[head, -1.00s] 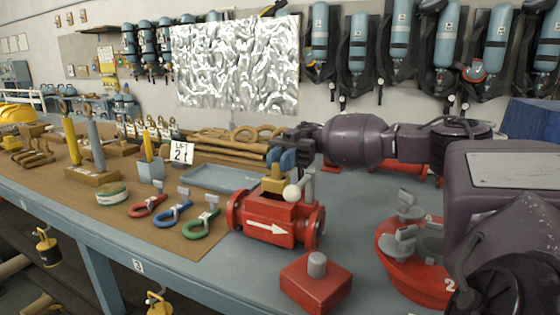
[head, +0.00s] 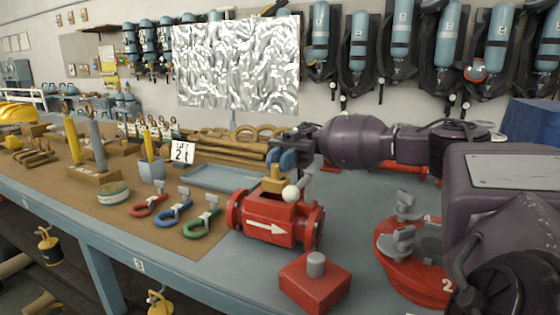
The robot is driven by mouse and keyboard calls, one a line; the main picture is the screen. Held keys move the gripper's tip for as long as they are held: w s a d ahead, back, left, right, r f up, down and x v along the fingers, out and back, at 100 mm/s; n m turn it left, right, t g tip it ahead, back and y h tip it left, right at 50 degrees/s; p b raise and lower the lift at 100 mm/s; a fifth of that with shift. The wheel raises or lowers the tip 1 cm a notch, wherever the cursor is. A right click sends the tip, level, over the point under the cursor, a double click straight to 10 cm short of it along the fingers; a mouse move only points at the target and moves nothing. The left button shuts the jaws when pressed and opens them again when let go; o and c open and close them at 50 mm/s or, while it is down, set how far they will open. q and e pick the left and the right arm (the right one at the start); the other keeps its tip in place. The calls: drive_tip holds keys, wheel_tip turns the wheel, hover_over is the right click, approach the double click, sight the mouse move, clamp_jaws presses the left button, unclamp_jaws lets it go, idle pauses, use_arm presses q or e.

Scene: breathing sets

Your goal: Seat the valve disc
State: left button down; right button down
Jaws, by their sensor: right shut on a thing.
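The red valve body (head: 250,232) with a white arrow lies on the blue bench, a round flange at each end. A brass-yellow piece, which looks like the valve disc (head: 273,186), is at the top of the body. I cannot tell how deep it sits in the opening, as its lower part is hidden. My right gripper (head: 281,160), with blue fingertips, is directly above the body and shut on the brass piece. A lever with a white ball (head: 291,194) stands beside it and partly overlaps it. My left gripper is out of view.
A red block with a grey post (head: 313,288) stands in front of the valve body. A red round base with grey knobs (head: 411,268) is on the right. Red, blue and green shackles (head: 173,214) lie to the left, with an empty blue tray (head: 222,178) behind.

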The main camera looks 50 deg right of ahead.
sight(280, 179)
drive_tip(key=shift+f, duration=2)
idle(0.5)
drive_tip(key=c, duration=1)
unclamp_jaws()
drive_tip(key=shift+o, duration=0.2)
wheel_tip(280, 179, up, 20)
drive_tip(key=p, duration=0.1)
drive_tip(key=shift+p, duration=0.4)
